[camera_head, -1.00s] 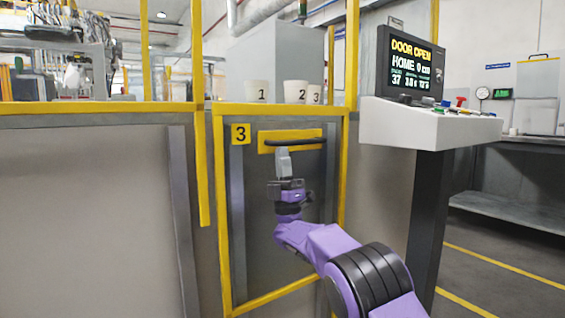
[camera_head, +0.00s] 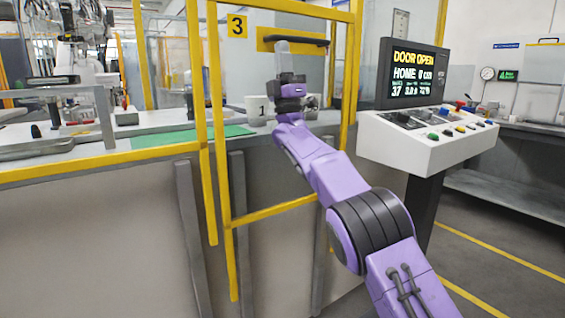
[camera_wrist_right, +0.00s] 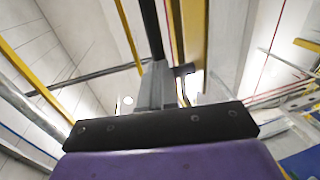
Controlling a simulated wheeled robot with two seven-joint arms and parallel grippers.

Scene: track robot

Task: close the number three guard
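The number three guard is a yellow-framed see-through panel (camera_head: 275,210) with a yellow "3" label (camera_head: 237,26) at its upper left. It stands raised above the grey wall, its lower yellow bar crossing in front of that wall. Its dark bar handle (camera_head: 312,42) sits on a yellow plate. My right gripper (camera_head: 283,46) is at the left part of the handle and appears shut on it. In the right wrist view the fingers (camera_wrist_right: 158,82) meet the dark bar, beside the yellow plate (camera_wrist_right: 193,40). My left gripper is out of view.
The console (camera_head: 425,140) at the right has a screen (camera_head: 413,75) reading "DOOR OPEN". A yellow-edged wall (camera_head: 100,230) is at the left. Clear floor (camera_head: 490,255) lies at the right.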

